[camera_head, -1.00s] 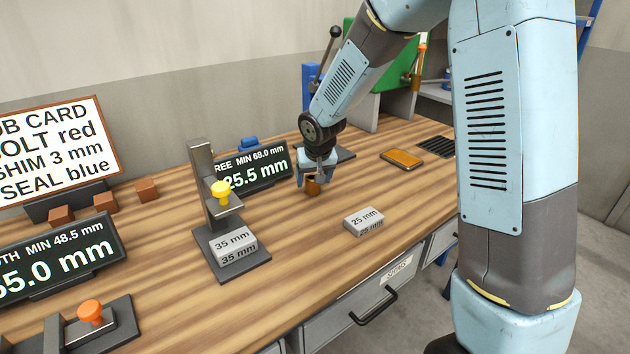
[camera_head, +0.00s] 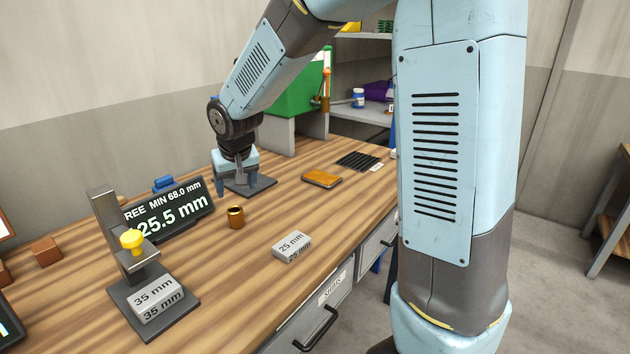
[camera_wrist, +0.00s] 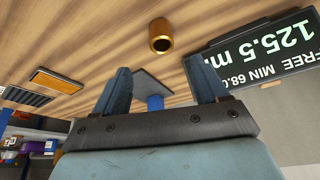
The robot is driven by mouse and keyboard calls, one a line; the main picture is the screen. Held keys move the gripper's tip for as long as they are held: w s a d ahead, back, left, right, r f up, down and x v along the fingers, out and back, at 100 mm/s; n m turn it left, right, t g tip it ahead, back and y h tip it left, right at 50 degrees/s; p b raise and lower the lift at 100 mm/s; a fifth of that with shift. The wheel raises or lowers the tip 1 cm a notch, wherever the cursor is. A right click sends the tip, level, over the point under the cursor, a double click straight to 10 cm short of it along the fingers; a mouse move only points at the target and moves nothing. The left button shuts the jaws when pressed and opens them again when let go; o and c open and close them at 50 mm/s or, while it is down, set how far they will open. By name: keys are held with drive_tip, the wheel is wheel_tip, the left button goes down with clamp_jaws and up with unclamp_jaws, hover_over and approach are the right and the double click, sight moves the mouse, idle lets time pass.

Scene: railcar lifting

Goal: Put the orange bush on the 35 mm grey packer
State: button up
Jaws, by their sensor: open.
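The orange bush (camera_head: 236,217), a short bronze-orange hollow cylinder, stands upright on the bench, and it also shows in the wrist view (camera_wrist: 161,37). The 35 mm grey packer (camera_head: 157,298) lies on the dark foot of a stand with a yellow knob at the lower left; nothing rests on the packer. My gripper (camera_head: 234,182) is behind the bush in the head view, apart from it, over or near a dark plate. In the wrist view my gripper (camera_wrist: 160,85) has its two blue-grey fingers spread, with nothing held between them.
The stand with the yellow knob (camera_head: 132,241) rises beside the 35 mm packer. A display (camera_head: 168,215) reads 125.5 mm. A 25 mm packer (camera_head: 292,246) lies right of the bush. An orange pad (camera_head: 321,178) and black slotted tray (camera_head: 359,161) lie farther back. Bench between is clear.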

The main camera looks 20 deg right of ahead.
drive_tip(key=s+d+r+m+h, duration=0.1)
drive_tip(key=s+d+r, duration=0.9)
drive_tip(key=s+d, duration=0.5)
drive_tip(key=s, duration=0.4)
drive_tip(key=s+d+r+m+t, duration=0.1)
drive_tip(key=s+d, duration=0.3)
drive_tip(key=s, duration=0.4)
drive_tip(key=shift+d+r, duration=0.15)
drive_tip(key=shift+r, duration=0.05)
drive_tip(key=shift+c, duration=0.5)
